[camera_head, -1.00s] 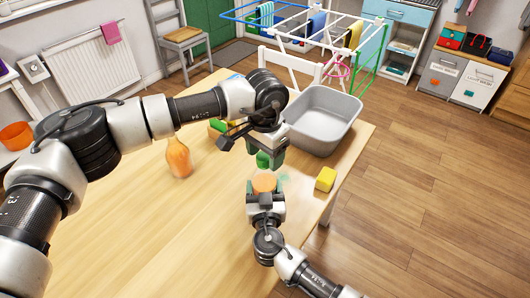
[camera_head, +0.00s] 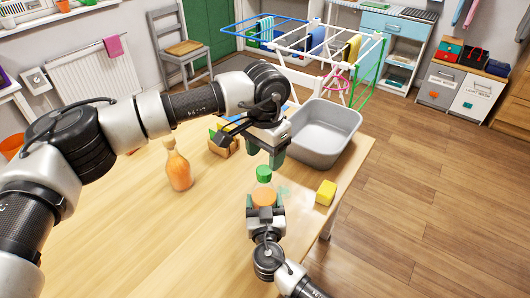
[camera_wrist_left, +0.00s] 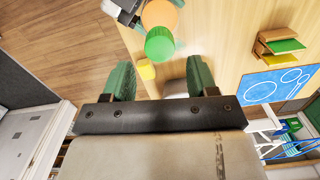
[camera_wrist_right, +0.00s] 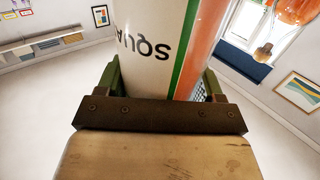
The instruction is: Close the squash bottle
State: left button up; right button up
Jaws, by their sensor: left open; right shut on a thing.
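The squash bottle (camera_head: 264,197) stands at the table's near right side, with orange at its top. Its green cap (camera_head: 263,174) sits over the bottle's top; I cannot tell how tightly it is seated. My right gripper (camera_head: 265,208) is shut on the bottle's body, and the label fills the space between its fingers in the right wrist view (camera_wrist_right: 165,50). My left gripper (camera_head: 276,155) is open and empty just above and behind the cap. In the left wrist view the cap (camera_wrist_left: 160,43) lies beyond the two spread green fingers (camera_wrist_left: 160,80), over the orange top (camera_wrist_left: 161,14).
A yellow sponge (camera_head: 326,192) lies right of the bottle. A grey basin (camera_head: 318,155) stands behind it at the table's right edge. An orange-filled bottle (camera_head: 179,172) stands to the left, and a small wooden holder (camera_head: 222,147) farther back. The table's left front is clear.

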aim_at(264, 170)
pick_arm(q)
jog(key=n, duration=0.3)
jog(key=shift+r+n, duration=0.1)
jog(key=shift+n, duration=0.2)
jog(key=n, duration=0.4)
jog(key=shift+r, duration=0.15)
jog(key=n, duration=0.6)
jog(key=shift+r+n, duration=0.2)
jog(key=shift+n, duration=0.2)
jog(key=n, duration=0.6)
jog(key=shift+r+n, duration=0.2)
jog(key=shift+n, duration=0.2)
jog(key=n, duration=0.4)
jog(key=shift+r+n, duration=0.1)
jog(key=shift+n, duration=0.2)
jog(key=n, duration=0.4)
jog(key=shift+r+n, duration=0.15)
jog(key=shift+n, duration=0.15)
jog(key=n, duration=0.6)
jog(key=shift+s+r+n, duration=0.1)
jog(key=shift+r+n, duration=0.1)
jog(key=shift+n, duration=0.2)
jog(key=n, duration=0.6)
jog(key=shift+r+n, duration=0.2)
jog(key=shift+n, duration=0.2)
jog(key=n, duration=0.6)
jog(key=shift+a+r, duration=0.1)
jog(key=shift+r, duration=0.1)
jog(key=n, duration=0.5)
jog(key=shift+r, duration=0.15)
